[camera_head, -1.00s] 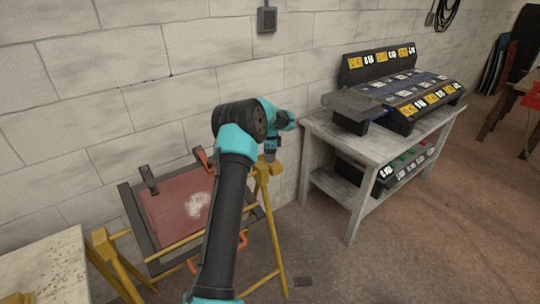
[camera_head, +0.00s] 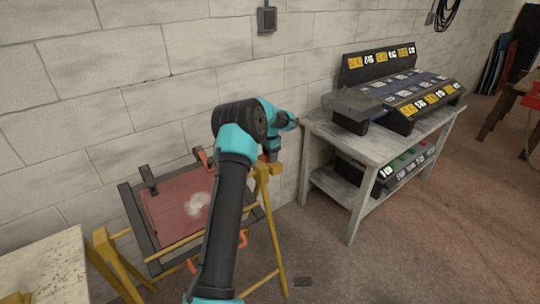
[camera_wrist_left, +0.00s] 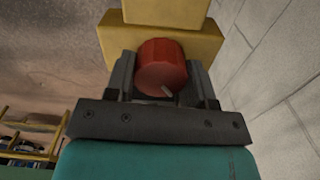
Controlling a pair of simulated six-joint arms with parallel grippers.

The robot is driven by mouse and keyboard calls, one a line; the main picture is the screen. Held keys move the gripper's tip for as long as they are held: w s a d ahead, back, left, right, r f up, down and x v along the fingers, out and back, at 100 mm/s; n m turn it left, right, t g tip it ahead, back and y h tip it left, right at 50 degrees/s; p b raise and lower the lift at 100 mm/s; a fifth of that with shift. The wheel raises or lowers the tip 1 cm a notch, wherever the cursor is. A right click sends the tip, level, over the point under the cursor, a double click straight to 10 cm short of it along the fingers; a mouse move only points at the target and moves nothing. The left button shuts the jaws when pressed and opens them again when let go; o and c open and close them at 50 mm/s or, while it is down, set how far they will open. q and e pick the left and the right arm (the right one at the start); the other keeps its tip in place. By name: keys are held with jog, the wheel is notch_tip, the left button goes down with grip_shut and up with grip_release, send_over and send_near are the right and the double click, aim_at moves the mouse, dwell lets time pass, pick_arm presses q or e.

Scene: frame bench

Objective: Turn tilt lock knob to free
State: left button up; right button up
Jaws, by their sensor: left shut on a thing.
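The tilt lock knob (camera_wrist_left: 160,62) is a red cylinder against a yellow block of the stand. In the left wrist view it sits between the two dark fingers of my left gripper (camera_wrist_left: 163,80), which is shut on it. A short pale mark shows near the lower edge of the knob's face. In the head view my left gripper (camera_head: 270,156) is at the top of the yellow stand's right post (camera_head: 263,172), and the knob is mostly hidden there. My right gripper is not in view.
The yellow stand carries a dark frame with a reddish panel (camera_head: 165,220), held by dark and orange clamps. A grey bench (camera_head: 350,150) with a dark machine stands to the right. The block wall is close behind. A pale table top (camera_head: 45,270) is at the lower left.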

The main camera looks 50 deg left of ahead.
pick_arm(q)
jog(key=n, duration=1.5)
jog(key=shift+n, duration=0.3)
jog(key=n, duration=1.2)
jog(key=shift+n, duration=0.4)
jog(key=o, duration=0.9)
jog(key=shift+r, duration=0.1)
